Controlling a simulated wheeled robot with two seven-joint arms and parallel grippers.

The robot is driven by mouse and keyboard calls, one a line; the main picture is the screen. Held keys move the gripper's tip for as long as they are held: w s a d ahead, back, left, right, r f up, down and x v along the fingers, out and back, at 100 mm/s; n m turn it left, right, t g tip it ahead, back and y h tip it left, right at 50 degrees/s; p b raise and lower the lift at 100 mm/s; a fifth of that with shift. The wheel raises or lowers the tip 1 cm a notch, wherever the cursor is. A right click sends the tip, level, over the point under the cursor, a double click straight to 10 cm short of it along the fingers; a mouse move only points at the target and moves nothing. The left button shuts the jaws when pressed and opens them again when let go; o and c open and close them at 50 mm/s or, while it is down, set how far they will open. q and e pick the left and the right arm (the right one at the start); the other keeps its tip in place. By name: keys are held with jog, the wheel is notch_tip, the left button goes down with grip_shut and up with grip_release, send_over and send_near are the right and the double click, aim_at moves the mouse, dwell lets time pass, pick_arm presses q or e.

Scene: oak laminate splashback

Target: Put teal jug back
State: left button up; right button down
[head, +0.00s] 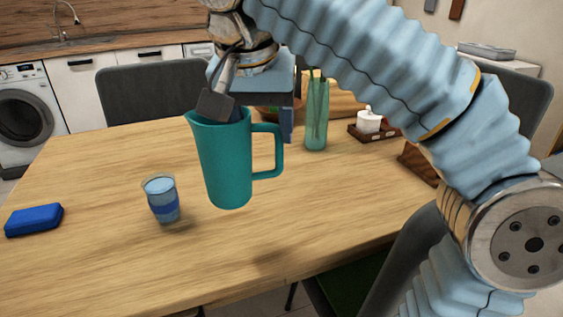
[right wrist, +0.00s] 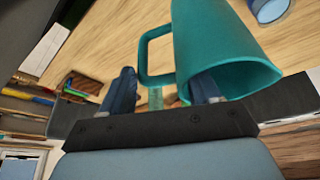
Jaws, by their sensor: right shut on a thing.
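The teal jug (head: 226,165) is upright in the head view, its handle to the right. It appears to hang above the wooden table, with a soft shadow on the top nearer me. My right gripper (head: 252,112) comes down over it from above and is shut on it, one finger at the mouth and the other beyond the handle. In the right wrist view, the jug (right wrist: 222,45) shows its mouth and handle between the fingers of the gripper (right wrist: 165,85). My left gripper is out of view.
A blue-banded glass (head: 162,200) stands left of the jug on the table (head: 100,170), with a blue block (head: 34,220) farther left. A green glass vase (head: 316,115) and a tray with a white candle (head: 368,122) stand behind right. The front left tabletop is clear.

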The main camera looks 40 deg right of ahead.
jog(key=w+d+f+b, duration=0.1)
jog(key=w+d+f, duration=0.6)
jog(key=f, duration=0.5)
jog(key=d, duration=0.2)
jog(key=shift+d, duration=0.3)
jog(key=shift+b, duration=0.35)
jog(key=shift+c, duration=1.2)
grip_release()
jog(key=shift+s+f, duration=0.1)
jog(key=shift+f, duration=0.05)
jog(key=p+v, duration=0.1)
jog(key=v, duration=1.1)
jog(key=shift+p, duration=0.35)
